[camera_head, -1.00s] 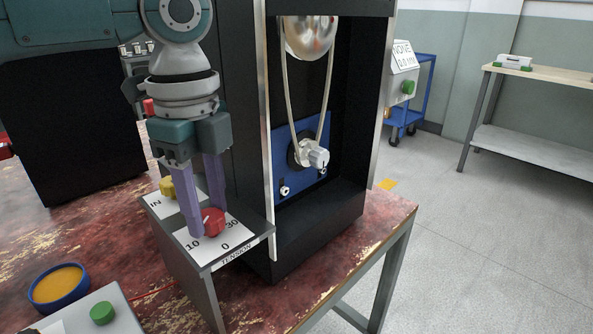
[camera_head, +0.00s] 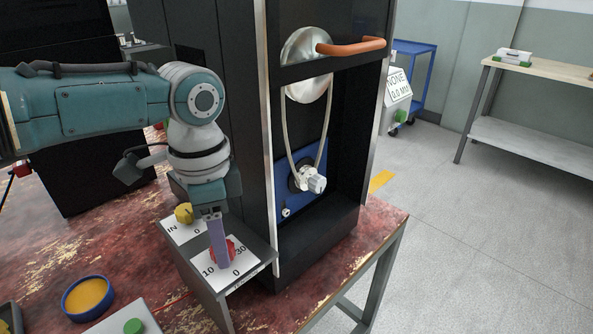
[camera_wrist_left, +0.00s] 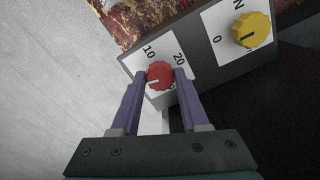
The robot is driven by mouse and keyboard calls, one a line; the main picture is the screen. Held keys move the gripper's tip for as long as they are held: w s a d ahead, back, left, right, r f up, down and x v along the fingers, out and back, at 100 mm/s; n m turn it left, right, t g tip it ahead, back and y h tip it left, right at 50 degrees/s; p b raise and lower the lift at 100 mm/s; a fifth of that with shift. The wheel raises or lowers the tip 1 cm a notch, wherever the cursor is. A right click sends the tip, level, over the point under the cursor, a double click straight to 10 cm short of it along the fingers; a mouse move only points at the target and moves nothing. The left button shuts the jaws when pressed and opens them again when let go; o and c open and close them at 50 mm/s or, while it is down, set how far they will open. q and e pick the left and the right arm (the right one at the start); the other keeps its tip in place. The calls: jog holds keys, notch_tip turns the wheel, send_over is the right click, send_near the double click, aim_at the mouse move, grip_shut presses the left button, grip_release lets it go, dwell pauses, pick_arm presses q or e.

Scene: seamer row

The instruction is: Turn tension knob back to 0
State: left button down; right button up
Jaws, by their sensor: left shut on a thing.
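The 10 and 20 show there; I cannot see the 0 beside this knob. My right gripper is out of view.
A yellow knob (camera_head: 184,213) stands beside the red one on the same box; it also shows in the wrist view (camera_wrist_left: 250,31). The black machine frame (camera_head: 325,235) with an orange handle (camera_head: 351,47) rises close to the right. A blue-rimmed dish (camera_head: 88,297) lies front left.

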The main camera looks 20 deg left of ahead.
pick_arm(q)
jog(key=shift+r+n+p, duration=0.1)
jog(key=shift+n+p, duration=0.35)
jog(key=shift+n, duration=0.35)
jog(key=shift+c, duration=2.1)
grip_release()
notch_tip(320, 180, up, 10)
jog(key=p, duration=0.2)
jog(key=shift+d, duration=0.1)
